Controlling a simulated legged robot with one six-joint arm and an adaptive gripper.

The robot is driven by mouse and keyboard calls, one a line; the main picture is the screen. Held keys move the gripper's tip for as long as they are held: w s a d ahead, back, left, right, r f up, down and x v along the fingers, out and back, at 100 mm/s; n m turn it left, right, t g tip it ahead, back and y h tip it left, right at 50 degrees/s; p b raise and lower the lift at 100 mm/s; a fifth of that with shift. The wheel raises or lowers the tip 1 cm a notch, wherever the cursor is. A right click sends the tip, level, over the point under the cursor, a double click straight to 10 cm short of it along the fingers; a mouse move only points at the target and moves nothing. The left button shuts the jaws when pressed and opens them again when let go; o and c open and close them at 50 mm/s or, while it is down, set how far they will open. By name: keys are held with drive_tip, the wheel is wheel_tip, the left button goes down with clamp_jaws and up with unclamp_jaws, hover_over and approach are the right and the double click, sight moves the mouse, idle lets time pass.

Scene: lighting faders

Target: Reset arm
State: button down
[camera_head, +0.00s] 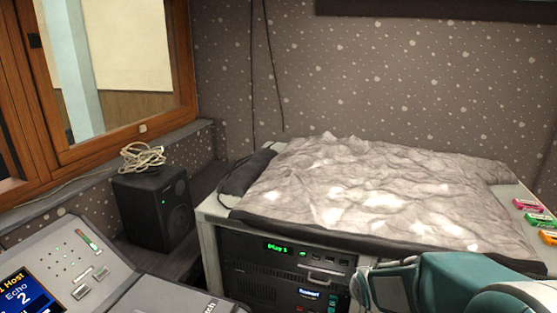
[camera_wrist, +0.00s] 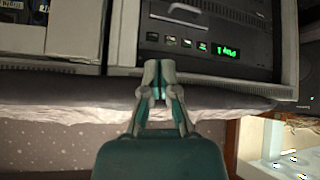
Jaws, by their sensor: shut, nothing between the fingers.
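My gripper (camera_wrist: 158,78) shows in the wrist view with its two grey fingertips together and nothing between them. It is in front of the rack unit with the green display (camera_wrist: 225,51), which appears upside down there. In the head view my teal arm enters at the lower right, in front of the rack cabinet. The lighting console (camera_head: 130,291) is at the lower left of the head view, with faders (camera_head: 82,291) and a blue screen (camera_head: 22,292). The console is cut off by the picture edge, and my gripper is well apart from it.
A rumpled grey cloth (camera_head: 380,195) covers the cabinet top. A black speaker (camera_head: 155,208) with a coiled cable (camera_head: 142,158) stands at the left below a wood-framed window. Small coloured boxes (camera_head: 540,220) lie at the right edge. The rack unit (camera_head: 285,255) sits under the cloth.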

drive_tip(key=s+a+r+g, duration=0.1)
drive_tip(key=s+r, duration=0.5)
drive_tip(key=s, duration=0.6)
drive_tip(key=s+a+r+g, duration=0.1)
drive_tip(key=s+r, duration=0.5)
drive_tip(key=s, duration=0.6)
drive_tip(key=shift+s+a+m+g+y, duration=0.3)
drive_tip(key=shift+a+m, duration=0.1)
drive_tip(key=shift+a, duration=0.2)
